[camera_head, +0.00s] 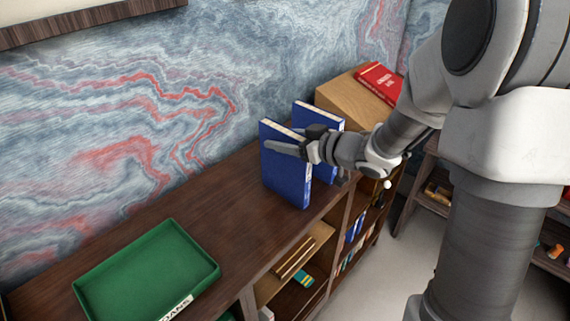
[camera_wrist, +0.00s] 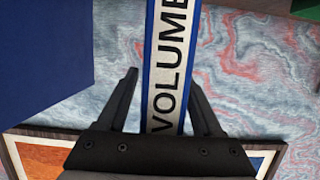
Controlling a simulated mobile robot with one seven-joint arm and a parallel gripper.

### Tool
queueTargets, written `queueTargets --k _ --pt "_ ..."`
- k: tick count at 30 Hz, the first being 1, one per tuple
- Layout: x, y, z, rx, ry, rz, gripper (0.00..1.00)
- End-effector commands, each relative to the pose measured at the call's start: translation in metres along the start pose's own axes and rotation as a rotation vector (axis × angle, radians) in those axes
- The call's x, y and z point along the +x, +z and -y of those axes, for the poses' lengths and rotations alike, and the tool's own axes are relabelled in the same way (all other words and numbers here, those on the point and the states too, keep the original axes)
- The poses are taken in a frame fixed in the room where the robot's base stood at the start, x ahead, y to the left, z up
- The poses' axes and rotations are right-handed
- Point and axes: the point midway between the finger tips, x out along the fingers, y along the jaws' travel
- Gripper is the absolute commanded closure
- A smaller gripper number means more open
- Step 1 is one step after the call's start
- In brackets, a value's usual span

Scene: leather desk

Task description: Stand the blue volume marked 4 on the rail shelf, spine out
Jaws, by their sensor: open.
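Two blue books stand upright on the dark wooden top in the head view, a nearer left one (camera_head: 286,180) and one (camera_head: 326,172) just behind it to the right. My gripper (camera_head: 285,147) is open at the upper part of the nearer book, one finger across its cover. In the wrist view, a blue book's white spine panel reading "VOLUME" (camera_wrist: 168,65) runs between the two open fingers of my gripper (camera_wrist: 162,75), with gaps visible on both sides. A broad blue surface (camera_wrist: 45,55) fills the upper left. No volume number is readable, and I cannot identify the rail shelf.
A green tray (camera_head: 148,270) with a white label lies on the dark wooden top (camera_head: 225,205) at left. A red book (camera_head: 380,82) rests on a slanted wooden stand (camera_head: 342,98) behind the blue books. Open shelves below hold several small items. The marbled wall runs close behind.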

Motion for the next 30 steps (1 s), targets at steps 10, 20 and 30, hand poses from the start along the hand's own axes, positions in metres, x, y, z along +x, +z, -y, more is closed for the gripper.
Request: queueTargets --k 10,20,30 --pt "-0.0006 -0.0001 -0.0002 0.000 0.000 0.000 0.78" --pt "-0.0008 -0.0001 -0.0002 -0.001 0.000 0.000 1.00" --pt "-0.0008 -0.0002 -0.0003 -0.001 0.000 0.000 1.00"
